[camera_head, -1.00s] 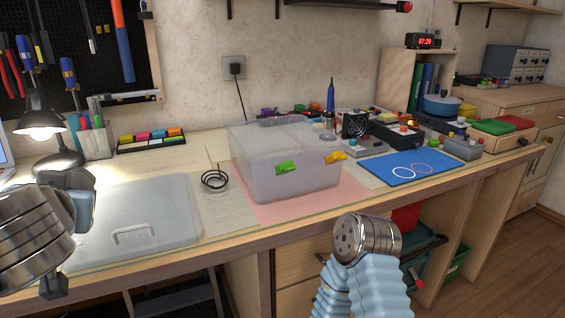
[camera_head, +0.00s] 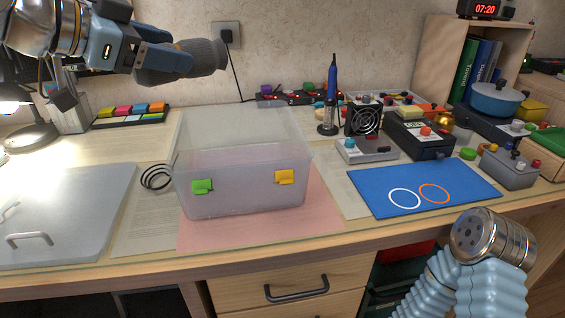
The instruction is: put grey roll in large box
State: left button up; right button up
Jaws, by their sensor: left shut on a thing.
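The grey roll (camera_head: 203,58) is a dark cylinder at the upper left. My left gripper (camera_head: 175,62) is shut on it and holds it in the air, above and behind the left part of the large box.
A flat translucent lid (camera_head: 70,205) lies left of the box, with a black cable coil (camera_head: 156,177) between them. A blue mat (camera_head: 425,188), a fan (camera_head: 364,118) and an upright blue-handled tool (camera_head: 331,95) stand to the right.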

aim_at(201, 54)
pick_arm(q)
jog(key=shift+w+d, duration=0.25)
jog(key=shift+w, duration=0.25)
jog(key=shift+w+d, duration=0.2)
jog(key=shift+w, duration=0.25)
jog(key=w+f, duration=0.4)
jog(key=w+d+f, duration=0.1)
jog(key=w+f, duration=0.3)
jog(key=w+d+f, duration=0.1)
jog(key=w+f, duration=0.3)
jog(key=shift+w+f, duration=0.1)
pick_arm(e)
jog(key=shift+w+d+r, duration=0.15)
jog(key=shift+d, duration=0.2)
pick_arm(q)
jog(key=shift+f, duration=0.1)
jog(key=shift+f+b, duration=0.55)
jog(key=shift+b, duration=0.2)
pick_arm(e)
jog(key=shift+w+d+f, duration=0.1)
jog(key=shift+d+f, duration=0.05)
jog(key=shift+f, duration=0.3)
jog(key=shift+w+d+f, duration=0.1)
jog(key=shift+d+f, duration=0.05)
jog(key=shift+f, duration=0.25)
pick_arm(q)
jog(key=o, duration=1.4)
